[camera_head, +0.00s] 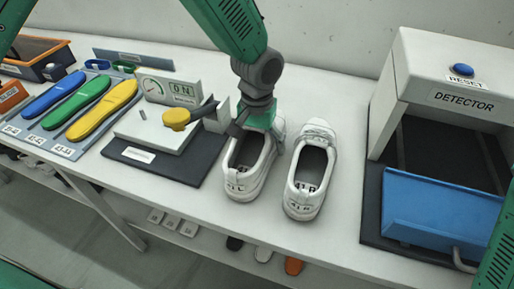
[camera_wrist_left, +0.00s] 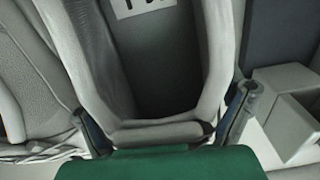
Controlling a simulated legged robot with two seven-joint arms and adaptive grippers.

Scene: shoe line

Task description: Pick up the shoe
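Two white-grey shoes stand side by side on the table, their labelled heels toward the front edge. My left gripper (camera_head: 254,128) is over the front part of the left shoe (camera_head: 240,184), coming down from above. The right shoe (camera_head: 306,188) stands apart from it. In the left wrist view, my left gripper (camera_wrist_left: 168,122) has its two fingers spread, one on each side of the left shoe (camera_wrist_left: 165,132) near its opening. The fingers are open; whether either touches the shoe I cannot tell. The right shoe (camera_wrist_left: 40,85) shows at the left there. My right gripper is out of view.
A detector (camera_head: 455,85) with a blue flap (camera_head: 440,213) stands at the right. Coloured insoles (camera_head: 103,110) lie farther left.

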